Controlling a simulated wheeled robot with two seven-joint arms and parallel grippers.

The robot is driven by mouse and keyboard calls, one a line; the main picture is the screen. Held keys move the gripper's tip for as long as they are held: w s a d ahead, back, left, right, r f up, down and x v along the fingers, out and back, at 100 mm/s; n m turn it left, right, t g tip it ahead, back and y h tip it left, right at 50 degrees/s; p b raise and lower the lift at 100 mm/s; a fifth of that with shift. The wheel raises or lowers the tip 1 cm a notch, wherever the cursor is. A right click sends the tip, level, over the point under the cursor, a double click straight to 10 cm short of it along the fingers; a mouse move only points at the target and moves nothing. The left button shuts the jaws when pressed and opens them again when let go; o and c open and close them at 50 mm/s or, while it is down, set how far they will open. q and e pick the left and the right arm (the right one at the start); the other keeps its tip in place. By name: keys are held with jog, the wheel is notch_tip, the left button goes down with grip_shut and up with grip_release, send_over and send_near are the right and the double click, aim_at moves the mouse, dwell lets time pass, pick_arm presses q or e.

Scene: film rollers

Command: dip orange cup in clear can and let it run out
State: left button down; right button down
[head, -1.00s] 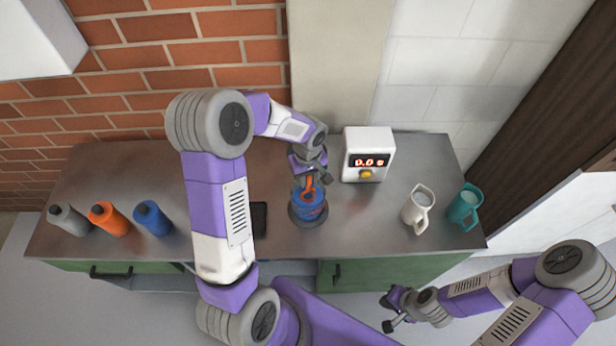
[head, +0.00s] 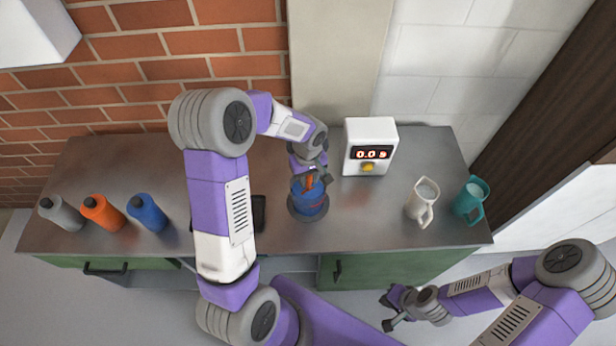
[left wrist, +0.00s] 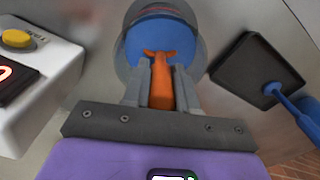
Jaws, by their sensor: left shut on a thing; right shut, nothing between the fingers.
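The clear can (head: 309,205) stands on the counter in the middle and holds blue liquid; it also shows in the left wrist view (left wrist: 137,52). My left gripper (head: 311,178) is over the can's mouth, shut on the upright orange handle of the cup (left wrist: 183,90). In the left wrist view my left gripper (left wrist: 172,82) has its two fingers on either side of this handle. The cup's bowl is hidden, down in the blue liquid. My right gripper (head: 386,311) is shut and empty, low in front of the counter.
A white timer box (head: 370,147) reading 0.0 stands behind the can, to its right. A black tray (left wrist: 245,72) with a blue tool (left wrist: 290,106) lies beside the can. Grey, orange and blue bottles (head: 147,213) stand left; white (head: 422,203) and teal mugs (head: 470,200) right.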

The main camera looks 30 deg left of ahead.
dwell(0.4)
pick_arm(q)
jog(key=shift+r+p, duration=2.95)
jog(key=shift+r, duration=1.45)
dwell(3.2)
